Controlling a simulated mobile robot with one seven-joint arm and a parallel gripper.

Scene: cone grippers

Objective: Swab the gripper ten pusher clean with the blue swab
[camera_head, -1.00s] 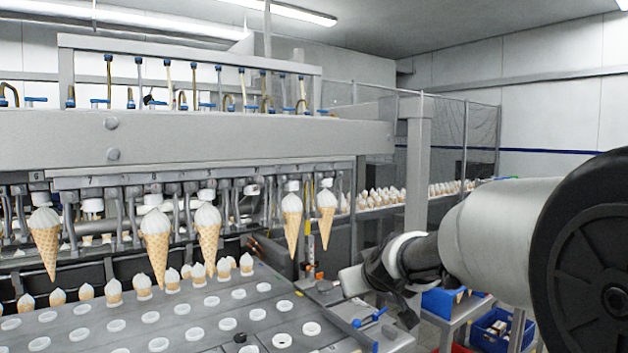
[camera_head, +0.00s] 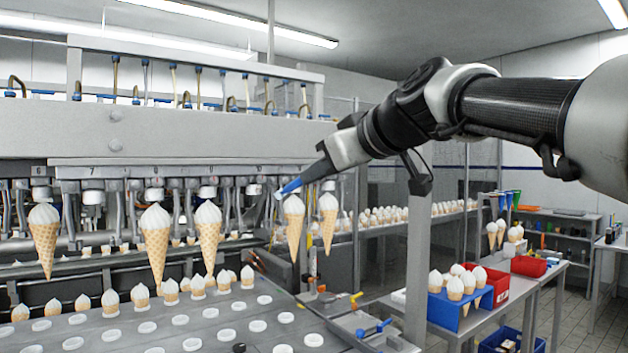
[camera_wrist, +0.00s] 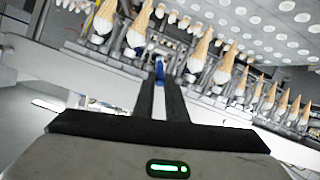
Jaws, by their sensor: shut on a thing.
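My gripper (camera_head: 306,179) is shut on the blue swab (camera_head: 290,187), up in front of the row of cone grippers. The swab points down and left, and its pale tip is just above and left of a hanging ice cream cone (camera_head: 294,222). In the wrist view the swab (camera_wrist: 160,72) shows blue between the dark fingers (camera_wrist: 160,88). The number 10 label is on the rail (camera_head: 200,172). A white pusher (camera_head: 252,188) shows under it, left of the swab tip. I cannot tell whether the tip touches anything, or whether that pusher is dirty.
Several cones hang from the row, close below and beside the swab. A perforated grey tray (camera_head: 190,335) with small cones lies below. A blue cone holder (camera_head: 440,312) and a red bin (camera_head: 528,266) stand on the right. Open air lies right of the machine.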

